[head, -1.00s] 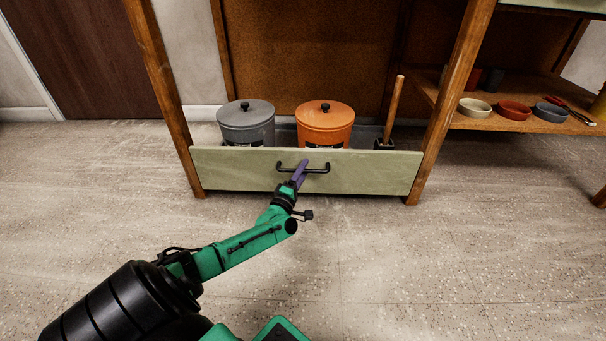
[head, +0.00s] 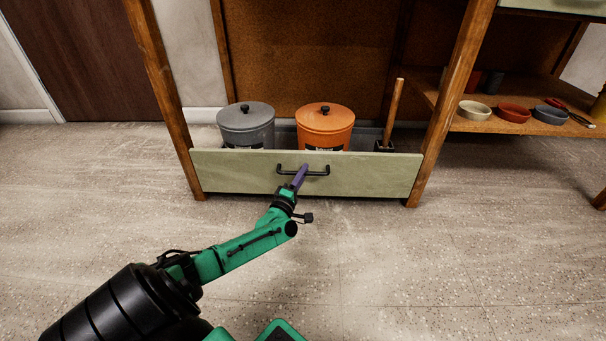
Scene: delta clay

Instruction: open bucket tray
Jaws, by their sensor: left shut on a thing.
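The bucket tray (head: 230,176) is a low drawer with a pale green front, set between two wooden legs of the bench. A black bar handle (head: 318,174) is fixed near the middle of its front. Inside stand a grey lidded bucket (head: 246,124) and an orange lidded bucket (head: 325,124), with a wooden-handled tool (head: 393,112) to their right. My left gripper (head: 301,174), with purple fingers, is shut on the handle; the fingers hide part of the bar. My right gripper is not in view.
Wooden legs (head: 454,100) flank the tray. The speckled floor (head: 430,270) in front is clear.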

